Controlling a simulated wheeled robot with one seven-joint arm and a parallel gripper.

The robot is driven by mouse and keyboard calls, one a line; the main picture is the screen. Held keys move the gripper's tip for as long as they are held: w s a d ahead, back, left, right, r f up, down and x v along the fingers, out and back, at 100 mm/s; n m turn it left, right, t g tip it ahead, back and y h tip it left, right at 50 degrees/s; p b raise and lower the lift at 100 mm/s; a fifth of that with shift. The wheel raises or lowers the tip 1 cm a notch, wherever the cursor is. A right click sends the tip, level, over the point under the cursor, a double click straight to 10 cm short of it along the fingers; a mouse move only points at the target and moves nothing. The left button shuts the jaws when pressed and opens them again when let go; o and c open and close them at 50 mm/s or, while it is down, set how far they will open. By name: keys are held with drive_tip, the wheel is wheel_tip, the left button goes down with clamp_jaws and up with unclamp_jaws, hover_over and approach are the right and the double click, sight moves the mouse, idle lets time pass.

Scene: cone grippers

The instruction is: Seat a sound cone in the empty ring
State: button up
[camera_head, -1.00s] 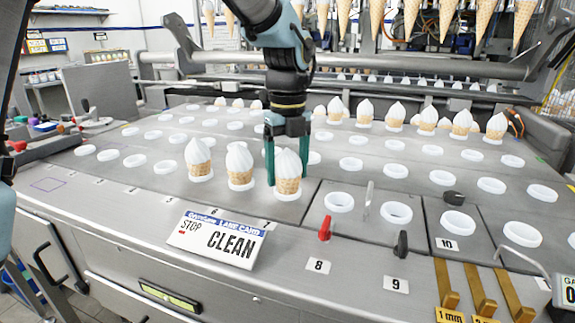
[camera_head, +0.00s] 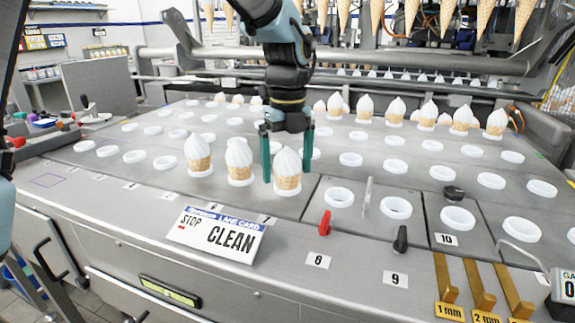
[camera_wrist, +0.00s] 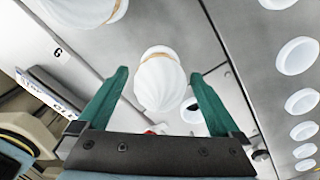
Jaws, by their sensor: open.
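My gripper (camera_head: 287,176) is open, its two green fingers on either side of the rightmost front cone (camera_head: 287,164). That cone has a white swirl top and a tan waffle base, and stands upright in a white ring. In the wrist view it is between the open fingers (camera_wrist: 159,76), with small gaps showing. Two similar cones stand to its left, the middle one (camera_head: 239,160) and the left one (camera_head: 198,154). Empty white rings include one in lane 8 (camera_head: 339,197) and one in lane 9 (camera_head: 396,208). I see no clear damage on the front cones.
A lane card (camera_head: 215,235) reading "STOP CLEAN" leans at the front. A red lever (camera_head: 324,224), a black lever (camera_head: 401,240) and an upright plate (camera_head: 368,194) stand near lanes 8 and 9. More cones (camera_head: 396,110) stand at the back. Brass gauges (camera_head: 478,288) lie front right.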

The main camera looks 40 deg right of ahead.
wheel_tip(320, 180, up, 11)
drive_tip(key=shift+f, duration=0.15)
idle(0.9)
